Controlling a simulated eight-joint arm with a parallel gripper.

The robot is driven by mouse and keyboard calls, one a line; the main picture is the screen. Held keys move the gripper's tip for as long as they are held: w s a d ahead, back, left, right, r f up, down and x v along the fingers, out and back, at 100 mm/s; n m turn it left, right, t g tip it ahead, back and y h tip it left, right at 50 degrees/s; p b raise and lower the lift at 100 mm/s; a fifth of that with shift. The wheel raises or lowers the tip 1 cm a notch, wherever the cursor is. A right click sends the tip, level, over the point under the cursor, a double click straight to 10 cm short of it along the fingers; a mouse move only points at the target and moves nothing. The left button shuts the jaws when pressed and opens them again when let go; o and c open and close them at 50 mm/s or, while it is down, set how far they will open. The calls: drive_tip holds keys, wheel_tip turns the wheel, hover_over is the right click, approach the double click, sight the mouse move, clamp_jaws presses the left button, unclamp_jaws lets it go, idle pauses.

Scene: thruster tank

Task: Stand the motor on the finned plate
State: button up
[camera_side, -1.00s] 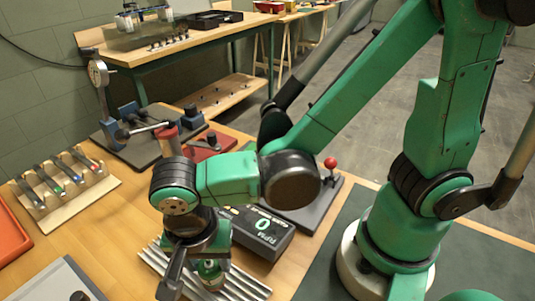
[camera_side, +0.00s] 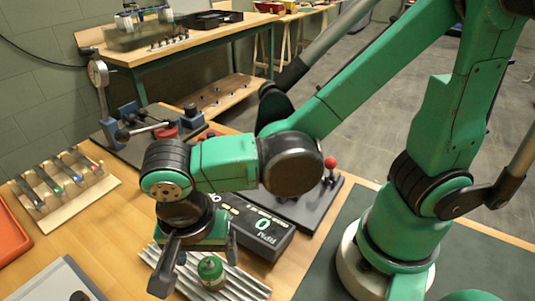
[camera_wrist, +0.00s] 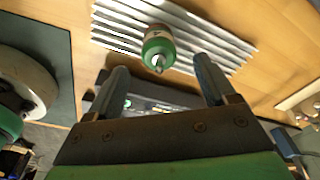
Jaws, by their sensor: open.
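The motor (camera_side: 210,270), a small green and white cylinder with a short shaft on top, stands upright on the finned plate (camera_side: 245,285), a ribbed silver plate on the bench. The wrist view shows the motor (camera_wrist: 158,47) on the finned plate (camera_wrist: 115,27), shaft end towards the camera. My gripper (camera_side: 197,275) is open, its fingers apart on either side of the motor in the side view. In the wrist view my gripper (camera_wrist: 160,66) has a clear gap between each finger and the motor. The motor's base is partly hidden.
An RPM display (camera_side: 258,230) reading 0 lies just behind the plate. A red-knobbed lever unit (camera_side: 320,190) stands further back. A wooden rack (camera_side: 65,190) with several tools, an orange tray (camera_side: 10,240) and a grey panel (camera_side: 55,285) are left. Wood between rack and plate is clear.

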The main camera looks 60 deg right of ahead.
sight(208, 274)
wheel_tip(208, 274, up, 10)
drive_tip(key=w+d+f+n+t, duration=0.1)
drive_tip(key=w+d+n+t, duration=0.1)
drive_tip(key=d+n, duration=0.3)
drive_tip(key=w+d+f+n+t+y, duration=0.1)
drive_tip(key=d+n+t, duration=0.3)
drive_tip(key=d, duration=0.7)
drive_tip(key=shift+w+d+f+n, duration=0.35)
drive_tip(key=shift+w+f+n, duration=0.2)
drive_tip(key=shift+w+n, duration=0.45)
drive_tip(key=shift+s, duration=0.1)
